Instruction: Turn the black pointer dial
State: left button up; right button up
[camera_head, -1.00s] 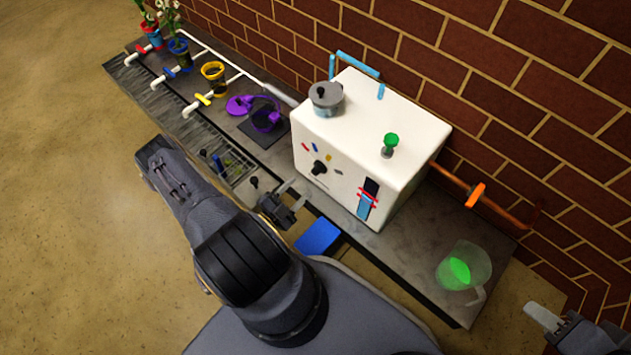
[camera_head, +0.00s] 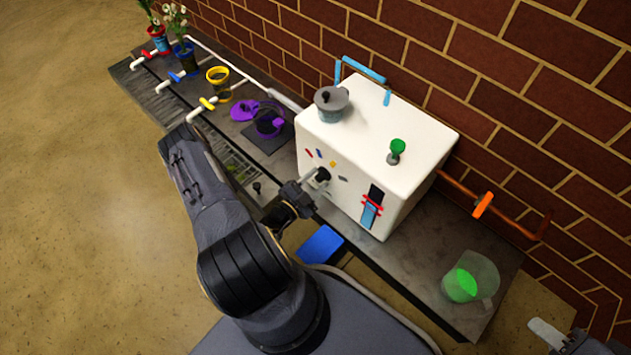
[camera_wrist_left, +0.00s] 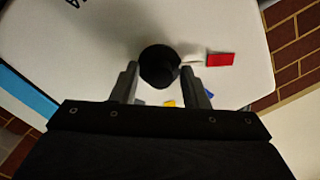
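The black pointer dial (camera_head: 323,174) is on the front face of the white box (camera_head: 415,125), partly hidden by my left gripper in the head view. In the left wrist view the dial (camera_wrist_left: 159,66) shows as a dark round knob. My left gripper (camera_wrist_left: 160,80) has its two fingers apart, one on each side of the dial. I cannot tell whether the fingers touch it. Small red, blue and yellow marks (camera_wrist_left: 220,59) sit around the dial on the face. My right gripper (camera_head: 545,330) shows only partly at the lower right corner, away from the box.
A grey pot (camera_head: 331,103) and a green knob (camera_head: 397,147) are on the box top. A red-edged slider (camera_head: 372,208) is right of the dial. An orange-handled pipe (camera_head: 483,204) and a clear jug with green contents (camera_head: 470,280) are at the right. A blue block (camera_head: 321,244) is below.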

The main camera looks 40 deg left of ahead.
pick_arm(q)
jog(key=c, duration=0.8)
jog(key=shift+m, duration=0.4)
jog(key=m+p, duration=0.1)
jog(key=m, duration=0.3)
jog(key=shift+m, duration=0.4)
jog(key=m+p, duration=0.1)
jog(key=m, duration=0.4)
jog(key=shift+m+t+p, duration=0.3)
jog(key=m+h+p, duration=0.1)
jog(key=m+p, duration=0.1)
jog(key=m, duration=0.4)
jog(key=shift+a+m, duration=0.1)
jog(key=shift+m, duration=0.3)
jog(key=m+p, duration=0.2)
jog(key=m, duration=0.4)
jog(key=shift+m+h, duration=0.3)
jog(key=shift+m, duration=0.1)
